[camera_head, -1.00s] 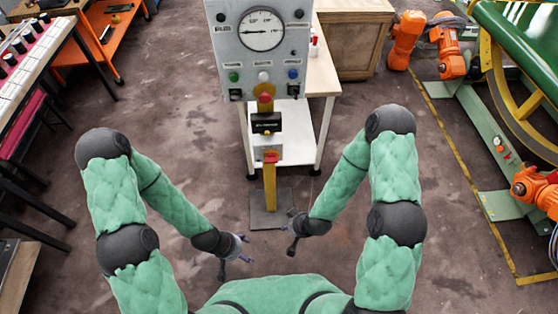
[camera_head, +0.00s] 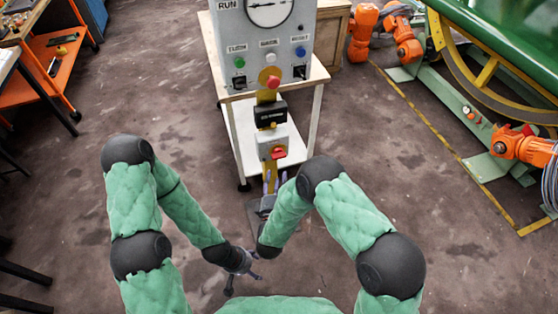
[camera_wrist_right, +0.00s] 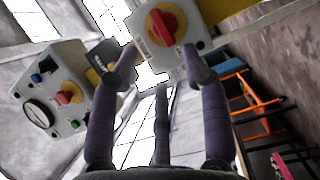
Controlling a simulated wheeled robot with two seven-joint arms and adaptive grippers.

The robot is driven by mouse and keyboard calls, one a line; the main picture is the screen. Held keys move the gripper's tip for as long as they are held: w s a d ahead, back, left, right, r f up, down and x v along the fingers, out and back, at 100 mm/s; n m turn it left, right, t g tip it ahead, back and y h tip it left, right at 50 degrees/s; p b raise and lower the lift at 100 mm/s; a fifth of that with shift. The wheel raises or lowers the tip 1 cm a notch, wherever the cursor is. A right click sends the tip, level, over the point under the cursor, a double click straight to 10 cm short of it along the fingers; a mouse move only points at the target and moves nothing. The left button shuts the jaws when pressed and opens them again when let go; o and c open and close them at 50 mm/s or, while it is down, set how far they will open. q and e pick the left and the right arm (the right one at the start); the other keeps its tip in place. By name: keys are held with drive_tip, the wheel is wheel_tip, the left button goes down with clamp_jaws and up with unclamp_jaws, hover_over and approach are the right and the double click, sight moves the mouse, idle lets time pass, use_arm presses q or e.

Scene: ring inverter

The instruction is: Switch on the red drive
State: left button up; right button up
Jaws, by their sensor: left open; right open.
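A red rotary switch (camera_head: 278,153) sits on a pale box (camera_head: 273,139) low on a yellow post (camera_head: 272,180). In the right wrist view the red switch (camera_wrist_right: 164,24) has a yellow surround and lies just beyond the fingertips. My right gripper (camera_head: 276,179) is open just below the switch in the head view. In the right wrist view my right gripper (camera_wrist_right: 160,64) has its fingers spread, with nothing between them; I see no clear contact with the switch. My left gripper (camera_head: 243,278) is open and empty, low and away from the post.
Above the switch are a black box (camera_head: 269,114), a red mushroom button (camera_head: 273,82) and a grey panel (camera_head: 258,48) with a gauge, green and blue buttons. A white table (camera_head: 241,140) stands behind the post. Orange robot arms (camera_head: 408,40) and a yellow floor line are at right.

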sight(279, 158)
drive_tip(key=w+b, duration=0.1)
drive_tip(key=w, duration=0.1)
drive_tip(key=w+b, duration=0.1)
drive_tip(key=w, duration=0.5)
drive_tip(key=shift+w+d+f+b, duration=0.1)
drive_tip(key=shift+d+f+b, duration=0.05)
drive_tip(key=shift+d+b, duration=0.2)
drive_tip(key=shift+w, duration=0.65)
clamp_jaws()
